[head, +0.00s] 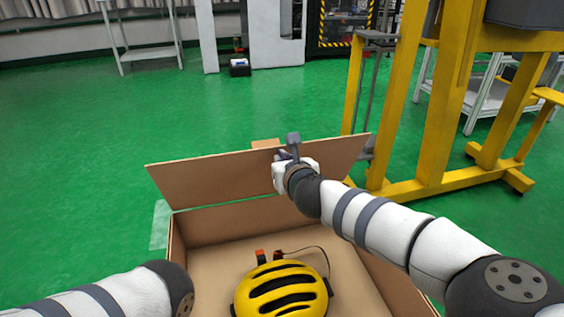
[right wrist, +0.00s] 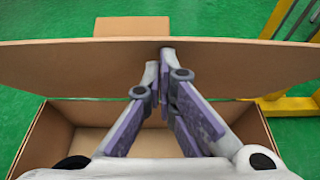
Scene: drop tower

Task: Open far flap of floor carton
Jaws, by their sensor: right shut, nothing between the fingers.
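The floor carton (head: 174,240) stands open below me, with its brown inner walls and bottom showing. Its far flap (head: 210,178) stands up, leaning away from the opening. My right gripper (head: 289,150) is at the flap's upper edge, right of its middle. In the right wrist view the shut, empty fingers (right wrist: 164,58) point at the inner face of the flap (right wrist: 80,68) and seem to touch it near the top edge. My left arm shows at the lower left, but its gripper is out of view.
A yellow helmet (head: 282,290) lies in the carton, with small red-and-black parts (head: 261,256) and a thin cable beside it. A yellow frame (head: 435,110) stands on the floor just beyond the carton to the right. Green floor (head: 80,130) is clear at the left.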

